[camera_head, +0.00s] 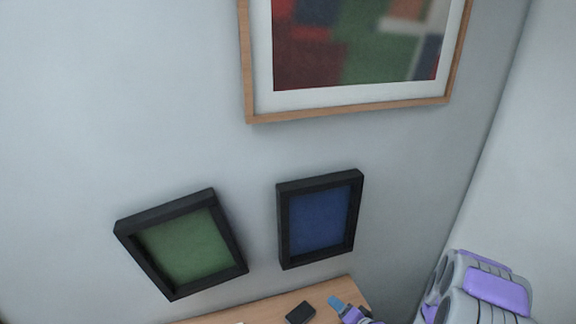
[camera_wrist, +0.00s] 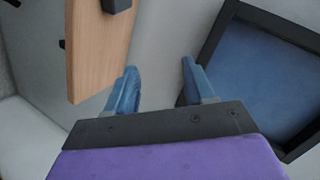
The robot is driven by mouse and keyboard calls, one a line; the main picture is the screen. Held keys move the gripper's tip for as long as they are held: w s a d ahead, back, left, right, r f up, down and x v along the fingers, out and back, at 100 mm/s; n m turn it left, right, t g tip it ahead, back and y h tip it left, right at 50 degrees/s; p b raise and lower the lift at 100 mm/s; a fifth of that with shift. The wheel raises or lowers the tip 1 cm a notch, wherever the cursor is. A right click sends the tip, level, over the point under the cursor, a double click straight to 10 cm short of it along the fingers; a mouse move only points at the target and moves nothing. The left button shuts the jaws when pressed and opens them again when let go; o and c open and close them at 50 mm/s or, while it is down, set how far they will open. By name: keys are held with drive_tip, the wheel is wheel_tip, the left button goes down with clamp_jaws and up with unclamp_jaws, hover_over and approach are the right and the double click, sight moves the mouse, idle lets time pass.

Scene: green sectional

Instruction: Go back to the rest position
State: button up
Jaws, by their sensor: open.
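My gripper (camera_wrist: 158,67) shows in the wrist view with its two blue fingers spread apart and nothing between them. In the head view my gripper (camera_head: 339,304) is at the bottom edge, partly cut off, over the right end of a wooden surface (camera_head: 345,291). The same wooden surface (camera_wrist: 97,50) is at the upper left in the wrist view. A black-framed blue panel (camera_wrist: 255,75) lies to the right of the fingers there. I cannot tell whether a finger touches its frame.
A small black block (camera_head: 300,313) sits on the wooden surface, left of my gripper. A black-framed green panel (camera_head: 185,246) and the blue panel (camera_head: 319,219) are above the surface, below a large wood-framed picture (camera_head: 350,110) on the wall. A wall (camera_head: 545,150) closes off the right.

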drive_tip(key=s+d+r+n+g+h+b, duration=0.3)
drive_tip(key=s+d+r+n+g+h, duration=0.3)
drive_tip(key=s+r, duration=0.35)
drive_tip(key=s+a+r+g+b, duration=0.1)
drive_tip(key=s+a+r+g, duration=0.1)
drive_tip(key=s, duration=0.7)
drive_tip(key=s+a+r+n+g, duration=0.1)
drive_tip(key=s+a+r+g, duration=0.2)
drive_tip(key=s, duration=0.5)
drive_tip(key=s+a+r+g+b, duration=0.1)
drive_tip(key=s+a+r+g, duration=0.1)
drive_tip(key=s+r, duration=0.3)
drive_tip(key=s+a, duration=0.1)
drive_tip(key=s, duration=0.3)
drive_tip(key=shift+s+n+b, duration=0.3)
drive_tip(key=shift+s+b, duration=0.05)
